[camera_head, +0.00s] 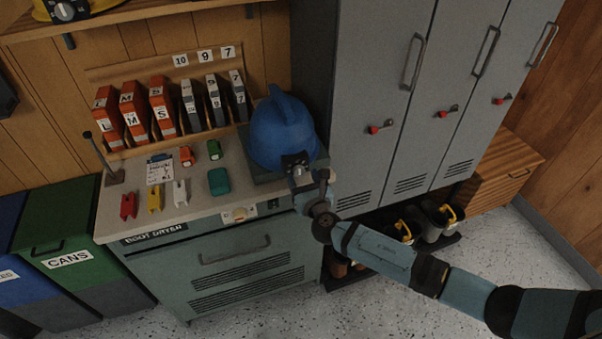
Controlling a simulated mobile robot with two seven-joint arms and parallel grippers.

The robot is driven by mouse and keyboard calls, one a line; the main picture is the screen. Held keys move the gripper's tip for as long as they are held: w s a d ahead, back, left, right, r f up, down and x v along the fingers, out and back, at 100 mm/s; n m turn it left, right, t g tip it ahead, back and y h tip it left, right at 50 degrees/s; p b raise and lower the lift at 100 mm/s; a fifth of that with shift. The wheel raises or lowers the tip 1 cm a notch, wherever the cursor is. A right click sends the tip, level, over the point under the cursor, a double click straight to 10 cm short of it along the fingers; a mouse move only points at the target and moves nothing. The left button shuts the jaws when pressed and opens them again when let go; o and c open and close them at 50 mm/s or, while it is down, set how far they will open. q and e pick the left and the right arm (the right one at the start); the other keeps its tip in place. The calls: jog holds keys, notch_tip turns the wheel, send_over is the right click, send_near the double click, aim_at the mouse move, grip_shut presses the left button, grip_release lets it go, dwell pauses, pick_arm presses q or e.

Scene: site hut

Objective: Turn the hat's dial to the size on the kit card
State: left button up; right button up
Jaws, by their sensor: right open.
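A blue hard hat (281,134) stands on a dark block at the right end of the grey worktop, beside the lockers. Its dial cannot be made out; my right gripper covers the hat's front lower edge. My right gripper (295,160) is open, at the hat's front rim; I cannot tell whether it touches. A small white card (160,169) with a blue heading lies on the worktop at the left, and its print is too small to read. It may be the kit card. My left gripper is not in view.
Orange boxes (133,119) marked L, M, S and grey numbered boxes (213,103) stand along the back. Red, yellow and white clips (155,197) and a teal item (218,181) lie on the worktop. Grey lockers (385,90) rise at the right. Bins (65,235) stand left.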

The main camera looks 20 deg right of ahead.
jog(key=shift+w, duration=1.05)
jog(key=c, duration=0.9)
